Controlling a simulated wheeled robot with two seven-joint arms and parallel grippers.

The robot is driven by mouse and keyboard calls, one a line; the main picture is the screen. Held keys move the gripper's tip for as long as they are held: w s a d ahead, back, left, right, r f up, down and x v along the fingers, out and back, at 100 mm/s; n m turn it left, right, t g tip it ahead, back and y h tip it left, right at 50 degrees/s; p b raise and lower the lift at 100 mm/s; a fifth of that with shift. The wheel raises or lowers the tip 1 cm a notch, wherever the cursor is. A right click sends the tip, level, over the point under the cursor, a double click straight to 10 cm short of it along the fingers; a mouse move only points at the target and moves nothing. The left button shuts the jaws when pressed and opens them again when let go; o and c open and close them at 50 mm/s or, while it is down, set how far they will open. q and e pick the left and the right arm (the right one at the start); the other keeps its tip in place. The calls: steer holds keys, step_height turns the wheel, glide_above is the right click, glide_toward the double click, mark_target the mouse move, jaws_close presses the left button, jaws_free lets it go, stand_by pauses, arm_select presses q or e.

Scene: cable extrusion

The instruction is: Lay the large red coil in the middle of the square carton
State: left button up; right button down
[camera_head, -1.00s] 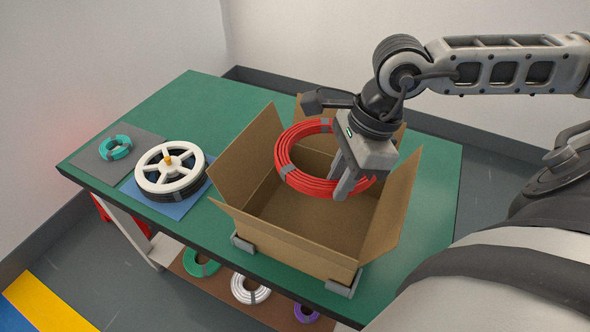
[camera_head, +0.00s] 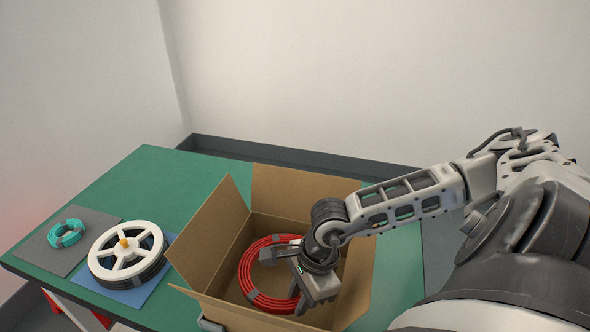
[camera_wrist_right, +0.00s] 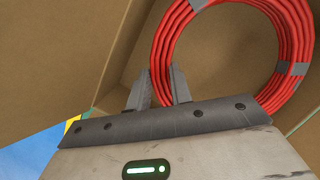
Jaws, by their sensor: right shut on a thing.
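The large red coil (camera_head: 252,275) is inside the open square carton (camera_head: 207,243), toward its middle, in the head view. My right gripper (camera_head: 303,301) reaches into the carton from the right and is shut on the coil's near right side. In the right wrist view the fingers (camera_wrist_right: 162,88) pinch the left side of the red coil (camera_wrist_right: 290,45), which has grey tape bands. The carton's brown cardboard (camera_wrist_right: 70,70) surrounds it there. I cannot tell whether the coil touches the carton floor. My left gripper is not in view.
The carton stands on a green table (camera_head: 180,180) with its flaps spread outward. To the left are a white spool (camera_head: 112,262) on a blue mat (camera_head: 128,297) and a small teal coil (camera_head: 66,233) on a grey mat (camera_head: 92,217). The back left of the table is clear.

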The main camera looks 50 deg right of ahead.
mark_target(298, 321)
steer(key=shift+f+p, duration=0.3)
steer(key=shift+f, duration=2.5)
steer(key=shift+f, duration=0.25)
steer(key=c, duration=1.3)
jaws_free()
steer(key=shift+r, duration=0.1)
steer(key=shift+o, duration=0.2)
steer(key=v, duration=1.2)
steer(key=shift+r+b, duration=0.15)
steer(key=shift+b, duration=0.15)
